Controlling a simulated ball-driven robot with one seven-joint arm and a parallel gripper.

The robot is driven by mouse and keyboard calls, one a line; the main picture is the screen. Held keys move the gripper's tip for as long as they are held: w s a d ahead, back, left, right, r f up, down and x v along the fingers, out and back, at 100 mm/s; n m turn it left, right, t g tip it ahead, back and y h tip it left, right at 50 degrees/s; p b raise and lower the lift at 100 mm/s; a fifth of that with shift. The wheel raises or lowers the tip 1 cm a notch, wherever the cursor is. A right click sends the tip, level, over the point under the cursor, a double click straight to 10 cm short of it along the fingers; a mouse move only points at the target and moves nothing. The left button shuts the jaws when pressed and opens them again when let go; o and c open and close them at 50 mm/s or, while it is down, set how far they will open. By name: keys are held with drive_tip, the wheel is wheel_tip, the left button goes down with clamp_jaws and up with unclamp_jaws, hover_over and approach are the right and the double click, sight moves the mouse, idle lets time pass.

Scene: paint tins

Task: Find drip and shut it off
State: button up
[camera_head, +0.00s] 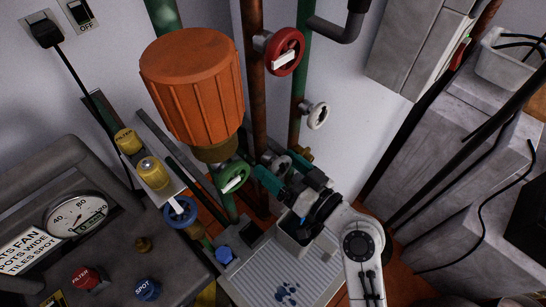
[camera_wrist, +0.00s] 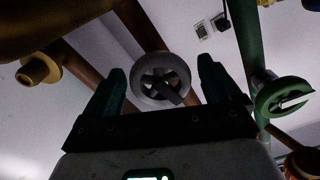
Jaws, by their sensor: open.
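In the head view, dark blue spots (camera_head: 287,293) lie in a pale ribbed tray (camera_head: 245,287), below a grey bin (camera_head: 294,245). Valve wheels on the pipes are red (camera_head: 285,52), white (camera_head: 317,115), green (camera_head: 233,178) and blue (camera_head: 180,212). My gripper (camera_head: 287,174) is open above the bin, beside the lower pipes. In the wrist view, a grey valve wheel (camera_wrist: 162,80) on a rusty pipe sits between my open teal fingers, apparently not clamped. A green wheel (camera_wrist: 283,97) is to its right. I cannot see which pipe drips.
An orange ribbed tank (camera_head: 193,85) hangs upper left. A dark console (camera_head: 110,245) with a gauge (camera_head: 78,215) and knobs fills the lower left. Grey blocks (camera_head: 470,130) and black cables stand on the right. A wall switch (camera_head: 81,13) is marked OFF.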

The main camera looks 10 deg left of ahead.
drive_tip(key=shift+x, duration=1.25)
drive_tip(key=shift+c, duration=0.3)
drive_tip(key=c, duration=1)
drive_tip(key=shift+m, duration=1.3)
drive_tip(key=o, duration=1.1)
drive_tip(key=shift+c, duration=0.2)
drive_tip(key=b+v, duration=0.1)
drive_tip(key=v, duration=1)
